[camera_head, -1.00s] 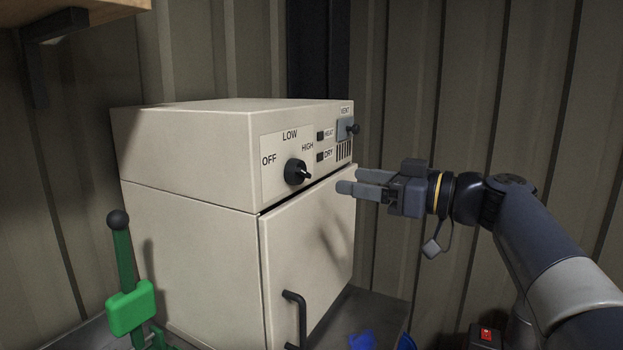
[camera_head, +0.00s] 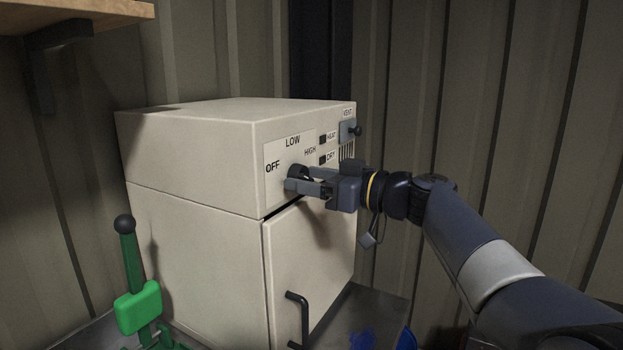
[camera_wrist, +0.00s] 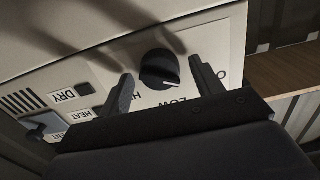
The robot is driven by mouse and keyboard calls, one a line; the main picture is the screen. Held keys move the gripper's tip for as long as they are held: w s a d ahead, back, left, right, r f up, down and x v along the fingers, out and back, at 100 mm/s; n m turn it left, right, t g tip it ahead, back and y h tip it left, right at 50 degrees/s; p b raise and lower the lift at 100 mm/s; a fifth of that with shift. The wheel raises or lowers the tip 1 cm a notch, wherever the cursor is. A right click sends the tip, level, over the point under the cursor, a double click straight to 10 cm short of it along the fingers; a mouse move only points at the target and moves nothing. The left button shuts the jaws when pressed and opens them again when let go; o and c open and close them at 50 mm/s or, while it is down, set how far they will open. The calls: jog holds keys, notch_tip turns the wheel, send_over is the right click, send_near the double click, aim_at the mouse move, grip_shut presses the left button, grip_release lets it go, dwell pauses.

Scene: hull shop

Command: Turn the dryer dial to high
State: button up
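The cream dryer (camera_head: 190,230) stands against the wall. Its black dial (camera_head: 299,170) is on the upper front panel, with OFF at its left, LOW above and HIGH at its right. In the head view my gripper (camera_head: 292,178) is at the dial and partly hides it. In the wrist view, turned nearly upside down, the dial (camera_wrist: 159,69) sits between my two spread fingers (camera_wrist: 162,88), with a gap visible on each side. A pale pointer line shows on the dial; I cannot tell its exact setting.
HEAT and DRY indicators (camera_head: 323,150) and a vent knob (camera_head: 355,131) are right of the dial. The door handle (camera_head: 298,318) is below. A green toggle clamp (camera_head: 139,305) stands at the left front. A shelf (camera_head: 70,14) hangs at upper left.

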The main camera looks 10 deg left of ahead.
jog(key=c, duration=0.9)
